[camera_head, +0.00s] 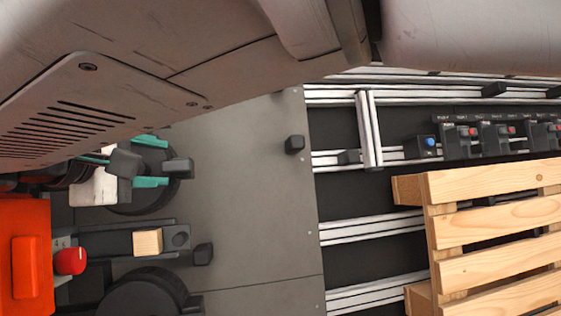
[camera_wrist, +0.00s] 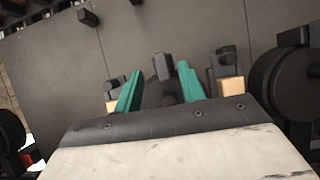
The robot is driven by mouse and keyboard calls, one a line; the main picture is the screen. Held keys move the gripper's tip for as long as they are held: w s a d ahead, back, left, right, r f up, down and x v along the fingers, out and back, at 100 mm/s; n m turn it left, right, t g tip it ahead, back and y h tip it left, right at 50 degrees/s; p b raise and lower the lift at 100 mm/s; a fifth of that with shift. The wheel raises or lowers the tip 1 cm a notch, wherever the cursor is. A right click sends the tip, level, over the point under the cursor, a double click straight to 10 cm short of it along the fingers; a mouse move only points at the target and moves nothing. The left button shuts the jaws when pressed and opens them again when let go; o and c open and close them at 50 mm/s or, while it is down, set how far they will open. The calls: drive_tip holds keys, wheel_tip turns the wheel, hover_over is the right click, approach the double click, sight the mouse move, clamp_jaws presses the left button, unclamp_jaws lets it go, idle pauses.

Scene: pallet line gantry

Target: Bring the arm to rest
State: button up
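My gripper (camera_head: 163,162) is at the left of the head view, with its two teal fingers spread apart. It also shows in the wrist view (camera_wrist: 160,72), where the fingers stand open with nothing visibly held between them. Behind the fingers is a dark round part with a black block (camera_wrist: 162,66) on the grey panel. Whether the fingers touch it I cannot tell. My arm crosses the top of the head view and hides what is behind it.
A wooden block (camera_head: 148,241) sits in a dark holder below the gripper. An orange box (camera_head: 32,255) and a red knob (camera_head: 70,261) are at lower left. A wooden pallet (camera_head: 497,226) lies on metal rails at right. The grey panel (camera_head: 245,200) between is mostly bare.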

drive_tip(key=shift+s+a+r, duration=0.1)
drive_tip(key=shift+s+r, duration=0.1)
drive_tip(key=shift+s, duration=0.15)
drive_tip(key=w+d+f+m+g+h, duration=0.1)
drive_tip(key=w+d+m+g, duration=0.1)
drive_tip(key=d, duration=0.8)
drive_tip(key=w+d+f+m+g, duration=0.2)
drive_tip(key=d+m+g, duration=0.1)
drive_tip(key=d, duration=0.7)
drive_tip(key=w+d+f+m+g+h, duration=0.1)
drive_tip(key=d+m+g, duration=0.1)
drive_tip(key=d, duration=0.8)
drive_tip(key=s+d+f+m+g+y, duration=0.1)
drive_tip(key=s+d+f+m+g, duration=0.15)
drive_tip(key=d, duration=0.35)
drive_tip(key=s+d+f+m+g+y, duration=0.1)
drive_tip(key=s+d+f+m, duration=0.1)
drive_tip(key=s+d, duration=0.35)
drive_tip(key=s+d+f+m+y, duration=0.3)
drive_tip(key=s+d+f+m, duration=0.3)
drive_tip(key=s, duration=0.3)
drive_tip(key=shift+d+f+y, duration=0.3)
drive_tip(key=shift+d+f, duration=0.15)
drive_tip(key=shift+f, duration=0.4)
drive_tip(key=shift+s+g, duration=0.1)
drive_tip(key=shift+g, duration=0.15)
drive_tip(key=shift+c, duration=0.4)
